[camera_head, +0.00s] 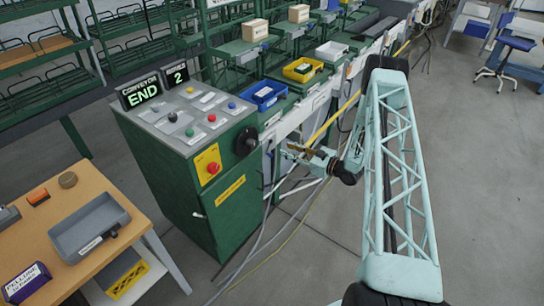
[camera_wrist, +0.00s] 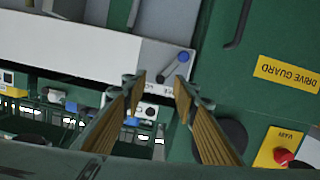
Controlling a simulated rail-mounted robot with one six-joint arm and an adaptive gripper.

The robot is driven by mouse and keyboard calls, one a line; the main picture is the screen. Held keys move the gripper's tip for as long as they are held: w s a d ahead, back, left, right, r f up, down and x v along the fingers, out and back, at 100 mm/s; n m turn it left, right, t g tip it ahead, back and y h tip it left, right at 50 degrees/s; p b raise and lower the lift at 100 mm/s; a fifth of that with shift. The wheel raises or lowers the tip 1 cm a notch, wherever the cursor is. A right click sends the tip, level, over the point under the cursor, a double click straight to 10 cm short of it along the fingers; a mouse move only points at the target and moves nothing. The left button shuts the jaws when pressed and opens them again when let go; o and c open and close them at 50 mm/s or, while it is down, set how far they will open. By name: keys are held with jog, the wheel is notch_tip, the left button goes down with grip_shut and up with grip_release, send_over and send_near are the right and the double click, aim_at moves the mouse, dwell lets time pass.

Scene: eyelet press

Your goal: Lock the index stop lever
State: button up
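In the wrist view a short lever with a round blue knob (camera_wrist: 183,57) sits on a pale panel (camera_wrist: 90,45), beside a partly covered label. It appears to be the index stop lever, though its name cannot be read. Its arm slants down and left from the knob. My gripper (camera_wrist: 160,82) is open and empty, its two tan-padded fingers apart. The knob lies just beyond the right fingertip in the picture; contact cannot be told. In the head view my gripper (camera_head: 288,150) is right of the green control cabinet (camera_head: 160,175), and the lever cannot be made out.
The cabinet carries a red stop button (camera_head: 212,168) on a yellow plate and a black round knob (camera_head: 247,141). The conveyor (camera_head: 290,128) holds a blue bin (camera_head: 263,95) and yellow bin (camera_head: 303,69). A wooden table (camera_head: 110,240) stands left. Cables cross the floor.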

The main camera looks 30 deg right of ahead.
jog(key=t+y, duration=0.1)
jog(key=t, duration=0.1)
send_near(272, 156)
jog(key=s+d, duration=0.1)
jog(key=s, duration=0.1)
jog(key=shift+s+d+m, duration=0.35)
jog(key=shift+m, duration=0.05)
jog(key=shift+w+a, duration=0.1)
jog(key=shift+w, duration=0.05)
jog(key=shift+b+x, duration=0.3)
jog(key=shift+x, duration=6.45)
jog(key=shift+f, duration=0.2)
jog(key=shift+c, duration=0.6)
grip_shut()
